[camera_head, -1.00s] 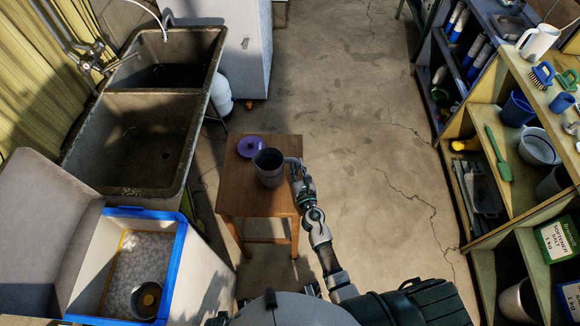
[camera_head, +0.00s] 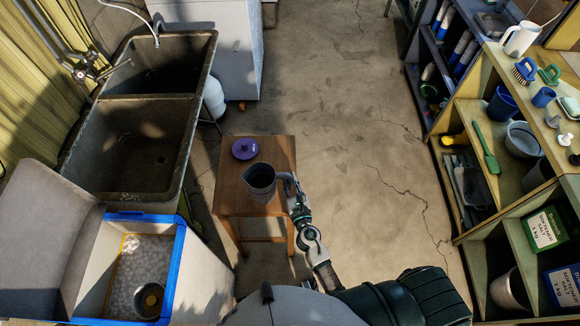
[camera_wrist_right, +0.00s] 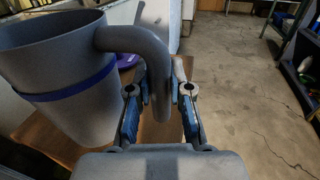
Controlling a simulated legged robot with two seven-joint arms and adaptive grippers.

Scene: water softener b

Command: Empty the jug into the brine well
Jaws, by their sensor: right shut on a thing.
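The grey jug (camera_head: 260,180) is over the small wooden table (camera_head: 234,199), upright or nearly so. My right gripper (camera_head: 291,187) is at its handle, on the jug's right side. In the right wrist view the jug (camera_wrist_right: 60,80) has a blue band, and its handle (camera_wrist_right: 150,45) passes between the fingers of my right gripper (camera_wrist_right: 160,105), which is shut on it. The brine well (camera_head: 150,299) is a dark round opening among white pellets in the blue-rimmed softener tank at the lower left. The tank's lid (camera_head: 45,240) is open. My left gripper is not seen.
A purple lid (camera_head: 245,148) lies on the table behind the jug. A deep double sink (camera_head: 130,140) stands at the left, behind the tank. Shelves with salt boxes (camera_head: 541,229), brushes and tubs line the right. The floor (camera_head: 340,130) between is clear.

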